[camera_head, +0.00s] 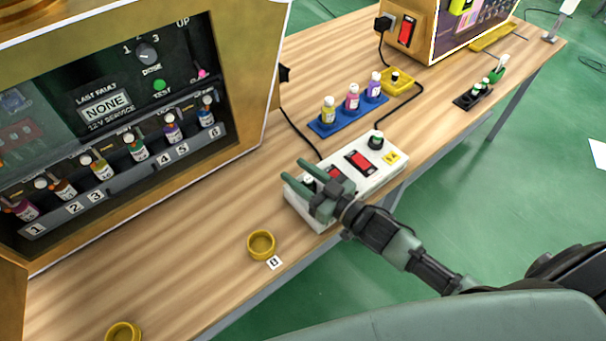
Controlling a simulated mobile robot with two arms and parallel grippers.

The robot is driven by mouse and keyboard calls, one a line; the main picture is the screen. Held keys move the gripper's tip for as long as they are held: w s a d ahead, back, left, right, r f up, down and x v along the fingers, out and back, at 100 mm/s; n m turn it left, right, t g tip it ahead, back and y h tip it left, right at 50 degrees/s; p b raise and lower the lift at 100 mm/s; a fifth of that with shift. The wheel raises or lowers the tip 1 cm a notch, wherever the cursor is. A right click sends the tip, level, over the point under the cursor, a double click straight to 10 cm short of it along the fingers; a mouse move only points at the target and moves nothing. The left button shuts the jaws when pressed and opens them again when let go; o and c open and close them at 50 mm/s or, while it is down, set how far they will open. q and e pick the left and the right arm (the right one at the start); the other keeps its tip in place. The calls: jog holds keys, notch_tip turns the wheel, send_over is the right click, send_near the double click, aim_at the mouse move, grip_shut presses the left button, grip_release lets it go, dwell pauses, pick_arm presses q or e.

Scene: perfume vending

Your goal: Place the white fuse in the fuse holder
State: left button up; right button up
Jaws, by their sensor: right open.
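My right gripper (297,177) is open over the left end of a white power box (383,172) on the wooden table. Its two green fingers are spread around a small dark part on the box's top, which they partly hide. I cannot tell whether they touch it. The box has red switches (360,162) and a dark round cap (376,140) toward its far end. I cannot clearly pick out the white fuse or its holder; either may be hidden by the gripper. My left gripper is not in view.
The vending machine (262,60) stands at left, with bottles in numbered slots. A blue tray (318,128) with three bottles is behind the box. A yellow cup (261,245) stands near the front edge. A black tray (462,103) lies at far right. Cables cross the table.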

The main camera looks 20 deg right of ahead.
jog(key=shift+r, duration=0.2)
jog(key=v, duration=1.2)
jog(key=shift+b, duration=0.3)
